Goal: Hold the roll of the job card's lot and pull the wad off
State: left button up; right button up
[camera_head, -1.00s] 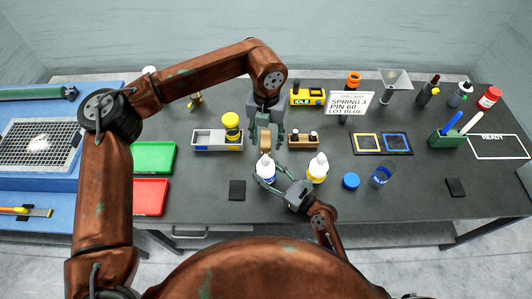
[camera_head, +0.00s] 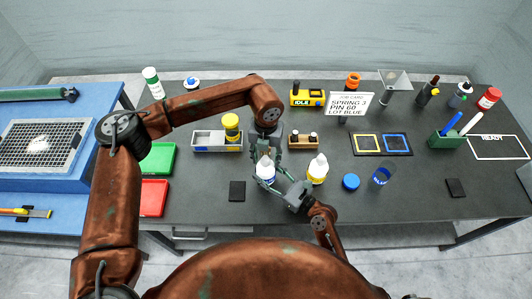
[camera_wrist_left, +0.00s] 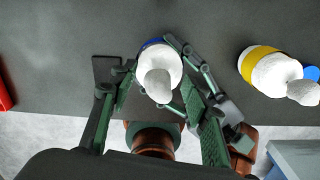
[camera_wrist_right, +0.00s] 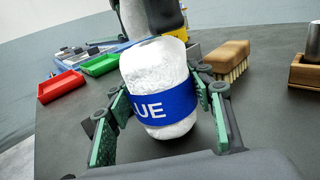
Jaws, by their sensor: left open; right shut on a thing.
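The job card (camera_head: 349,103) reads SPRING 3, PIN 60, LOT BLUE. A white roll (camera_head: 265,172) with a blue band stands on the table. In the right wrist view the band (camera_wrist_right: 165,103) shows the letters UE. My right gripper (camera_head: 275,182) is shut around this roll. A white wad (camera_wrist_left: 158,86) sticks up from the roll's top in the left wrist view. My left gripper (camera_head: 267,150) is open just above the roll, with its fingers either side of the wad. A second roll (camera_head: 317,172), with a yellow band and its own wad, stands to the right.
A brush (camera_wrist_right: 228,60) lies behind the held roll. A wooden holder (camera_head: 303,140) and a grey tray (camera_head: 205,147) stand behind. A dark pad (camera_head: 237,190) lies left.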

aim_at(266, 157)
pick_arm(q)
jog(key=shift+f, duration=0.1)
jog(key=shift+c, duration=0.4)
grip_shut()
jog(key=shift+r, duration=0.2)
dwell(0.8)
jog(key=shift+r, duration=0.95)
jog(key=shift+r, duration=2.05)
pick_arm(e)
jog(key=o, duration=1.8)
jog(key=shift+c, duration=0.2)
jog(key=shift+s+d, duration=0.1)
